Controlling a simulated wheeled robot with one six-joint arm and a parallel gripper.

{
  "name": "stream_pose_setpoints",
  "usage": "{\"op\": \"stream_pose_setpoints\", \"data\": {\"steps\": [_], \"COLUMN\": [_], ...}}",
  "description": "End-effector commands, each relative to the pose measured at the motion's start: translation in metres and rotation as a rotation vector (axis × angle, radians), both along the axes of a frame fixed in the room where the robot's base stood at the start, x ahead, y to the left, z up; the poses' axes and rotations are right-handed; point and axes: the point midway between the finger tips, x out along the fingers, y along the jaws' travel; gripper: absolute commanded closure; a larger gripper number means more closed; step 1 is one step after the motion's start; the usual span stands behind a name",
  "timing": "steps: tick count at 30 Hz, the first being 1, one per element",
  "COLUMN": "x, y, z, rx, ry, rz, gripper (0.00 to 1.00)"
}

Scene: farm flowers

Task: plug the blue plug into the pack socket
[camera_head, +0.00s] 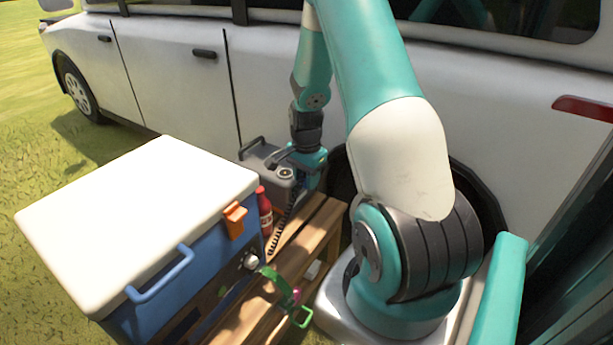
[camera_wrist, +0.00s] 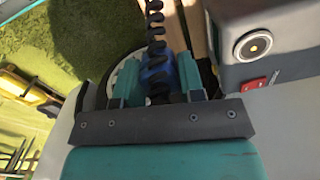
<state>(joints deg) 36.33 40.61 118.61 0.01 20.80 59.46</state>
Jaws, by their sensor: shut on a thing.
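My gripper (camera_head: 309,166) is beside the grey pack (camera_head: 262,160), at its right, above the wooden bench. In the wrist view my gripper (camera_wrist: 157,84) is shut on the blue plug (camera_wrist: 160,66), with a teal finger on either side. A black coiled cable (camera_wrist: 155,28) runs up from the plug, partly covering it. The pack socket (camera_wrist: 253,45), a round pale ring with a dark centre, is on the pack's face to the right of the plug, apart from it. The plug's tip is hidden.
A red rocker switch (camera_wrist: 254,84) is below the socket. The slatted wooden bench (camera_head: 322,222) carries a red bottle (camera_head: 264,212) and a green strap-like item (camera_head: 283,290). A blue cool box with a white lid (camera_head: 140,215) stands at left. A white van (camera_head: 175,85) is behind.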

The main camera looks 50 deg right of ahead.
Motion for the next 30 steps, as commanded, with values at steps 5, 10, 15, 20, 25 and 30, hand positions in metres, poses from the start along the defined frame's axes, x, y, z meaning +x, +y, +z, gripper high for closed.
{"op": "stream_pose_setpoints", "data": {"steps": [5,10,15,20,25,30], "x": [0.01,0.022,0.031,0.036,0.038,0.036], "y": [0.021,0.055,0.09,0.123,0.158,0.191], "z": [0.044,0.097,0.145,0.191,0.241,0.289], "rx": [0.0,0.001,0.003,0.003,0.003,0.003], "ry": [0.0,0.001,0.001,0.001,0.001,0.0], "rz": [0.142,0.375,0.619,0.847,1.089,1.328], "gripper": [0.85,0.85,0.85,0.85,0.85,0.85]}}
